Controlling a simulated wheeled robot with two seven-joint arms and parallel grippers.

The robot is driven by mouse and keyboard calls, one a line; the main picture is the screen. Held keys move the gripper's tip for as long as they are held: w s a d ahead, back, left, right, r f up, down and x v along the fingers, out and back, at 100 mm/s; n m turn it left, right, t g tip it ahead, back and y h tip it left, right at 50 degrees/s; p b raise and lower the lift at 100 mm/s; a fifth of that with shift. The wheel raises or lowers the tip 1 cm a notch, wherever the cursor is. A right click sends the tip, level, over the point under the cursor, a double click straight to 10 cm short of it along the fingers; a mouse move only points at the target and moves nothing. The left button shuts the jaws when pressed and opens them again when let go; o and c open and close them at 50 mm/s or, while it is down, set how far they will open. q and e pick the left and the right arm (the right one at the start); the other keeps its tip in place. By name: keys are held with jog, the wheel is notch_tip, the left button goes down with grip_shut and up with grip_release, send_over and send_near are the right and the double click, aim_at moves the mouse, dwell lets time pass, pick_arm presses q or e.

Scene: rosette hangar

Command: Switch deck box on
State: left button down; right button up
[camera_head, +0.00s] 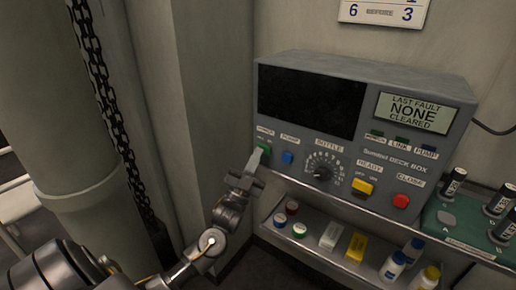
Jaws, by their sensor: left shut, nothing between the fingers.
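The deck box (360,68) is a grey panel unit on a shelf against the wall. Its large screen (310,101) is black, and a smaller display (413,113) reads "LAST FAULT NONE CLEARED". A green button (264,148) sits at the panel's lower left under a label that seems to read "POWER". A blue button (288,158), a dial (321,172), a yellow switch (362,187) and a red button (401,201) follow to the right. My left gripper (256,157) is shut, its tip right by the green button; I cannot tell whether they touch. My right gripper is not in view.
A lower shelf (318,262) holds small jars, boxes and bottles (392,265). A green tray (450,229) with black-topped cylinders stands right of the deck box. A hanging chain (105,90) and a thick column (50,100) are at the left.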

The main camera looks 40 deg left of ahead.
pick_arm(q)
jog(key=shift+w+a+f, duration=0.1)
jog(key=shift+w+f, duration=0.05)
jog(key=shift+w, duration=0.05)
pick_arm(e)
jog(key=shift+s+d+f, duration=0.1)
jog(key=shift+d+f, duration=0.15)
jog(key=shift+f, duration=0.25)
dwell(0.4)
pick_arm(q)
jog(key=shift+s, duration=0.15)
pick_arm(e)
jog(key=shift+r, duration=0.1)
pick_arm(q)
jog(key=shift+d+f, duration=0.2)
jog(key=shift+f, duration=0.05)
jog(key=shift+s+d+r+p, duration=0.1)
jog(key=shift+s+p, duration=0.5)
jog(key=shift+s, duration=0.6)
jog(key=shift+s+d+r+p, duration=0.1)
jog(key=shift+s+p, duration=0.45)
jog(key=shift+s, duration=0.6)
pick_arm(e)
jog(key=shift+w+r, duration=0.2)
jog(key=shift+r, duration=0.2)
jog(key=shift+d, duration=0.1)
